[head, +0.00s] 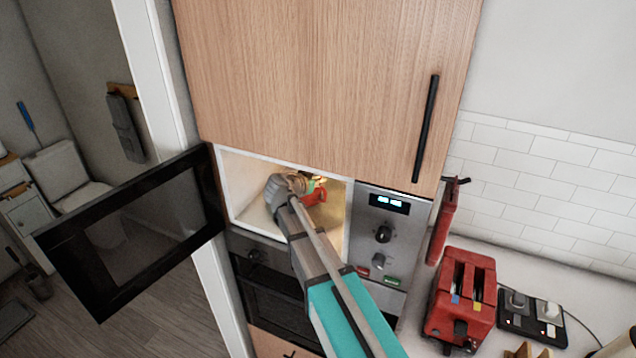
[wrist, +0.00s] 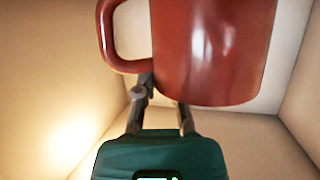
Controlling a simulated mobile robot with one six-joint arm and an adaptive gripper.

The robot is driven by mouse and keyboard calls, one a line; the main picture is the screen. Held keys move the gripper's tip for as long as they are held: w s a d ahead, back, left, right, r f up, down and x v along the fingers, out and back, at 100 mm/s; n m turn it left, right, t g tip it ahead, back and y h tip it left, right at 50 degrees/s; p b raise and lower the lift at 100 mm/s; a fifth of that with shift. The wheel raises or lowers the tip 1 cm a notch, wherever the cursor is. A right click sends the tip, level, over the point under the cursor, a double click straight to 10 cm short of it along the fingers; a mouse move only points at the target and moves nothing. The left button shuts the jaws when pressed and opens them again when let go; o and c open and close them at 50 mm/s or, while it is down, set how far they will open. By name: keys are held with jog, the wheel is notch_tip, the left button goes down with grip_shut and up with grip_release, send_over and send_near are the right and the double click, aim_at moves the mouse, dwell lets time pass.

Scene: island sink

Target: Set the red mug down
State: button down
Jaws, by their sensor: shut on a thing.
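The red mug (wrist: 212,50) fills the upper part of the wrist view, with its handle on the left side. My gripper (wrist: 168,95) is shut on the mug, its two fingers reaching up to the mug's near edge. In the head view the red mug (head: 314,195) is inside the lit microwave cavity, partly hidden by my gripper (head: 303,185). Whether the mug touches the cavity floor cannot be told.
The microwave door (head: 135,232) stands open to the left. The control panel (head: 383,232) is right of the cavity, and a wooden cabinet (head: 320,80) is above. A red toaster (head: 461,297) stands on the counter at right. The cavity walls are close around my gripper.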

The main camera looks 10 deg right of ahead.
jog(key=shift+f, duration=0.15)
jog(key=c, duration=0.7)
grip_release()
jog(key=shift+r, duration=0.25)
jog(key=p+v, duration=0.4)
jog(key=v, duration=0.8)
jog(key=shift+p, duration=0.4)
